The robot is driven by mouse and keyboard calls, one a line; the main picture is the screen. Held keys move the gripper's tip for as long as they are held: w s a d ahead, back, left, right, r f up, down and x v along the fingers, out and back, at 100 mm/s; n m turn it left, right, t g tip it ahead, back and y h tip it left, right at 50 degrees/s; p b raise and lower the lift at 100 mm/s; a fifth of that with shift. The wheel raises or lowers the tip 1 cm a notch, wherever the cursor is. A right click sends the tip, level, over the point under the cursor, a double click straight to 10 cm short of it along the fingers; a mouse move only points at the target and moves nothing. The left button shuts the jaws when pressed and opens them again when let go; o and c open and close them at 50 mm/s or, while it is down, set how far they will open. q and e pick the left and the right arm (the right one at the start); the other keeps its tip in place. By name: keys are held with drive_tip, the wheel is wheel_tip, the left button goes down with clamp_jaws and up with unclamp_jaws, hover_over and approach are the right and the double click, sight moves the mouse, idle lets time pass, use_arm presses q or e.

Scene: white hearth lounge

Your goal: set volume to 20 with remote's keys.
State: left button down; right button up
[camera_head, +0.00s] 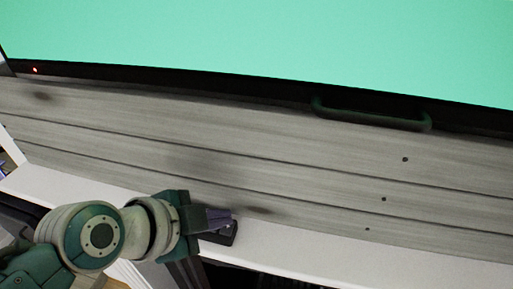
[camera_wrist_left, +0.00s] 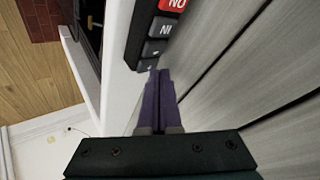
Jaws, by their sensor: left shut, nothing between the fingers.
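The remote (camera_head: 229,236) is dark and lies on the white ledge in the head view, partly hidden by my left gripper (camera_head: 228,217). In the left wrist view the remote (camera_wrist_left: 147,40) shows a red key marked NO or ON and grey keys below it. My left gripper (camera_wrist_left: 160,75) is shut and empty, its purple fingertips at the remote's near end, close to the lowest visible key. I cannot tell whether they touch it. The screen (camera_head: 270,45) is plain green with no volume number visible. My right gripper is not in view.
Grey wooden boards (camera_head: 300,170) rise behind the white ledge (camera_head: 290,255). A dark handle-shaped bar (camera_head: 370,118) sits under the screen. A small red light (camera_head: 35,70) glows at the screen frame's left. The ledge right of the remote is clear.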

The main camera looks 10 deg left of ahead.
sight(221, 230)
use_arm(q)
drive_tip(key=shift+f+b, duration=0.35)
drive_tip(key=shift+f, duration=0.05)
drive_tip(key=shift+r, duration=0.15)
idle(0.5)
drive_tip(key=shift+r+p, duration=0.7)
drive_tip(key=shift+p, duration=0.1)
wheel_tip(221, 230, up, 5)
drive_tip(key=p, duration=0.5)
idle(1.8)
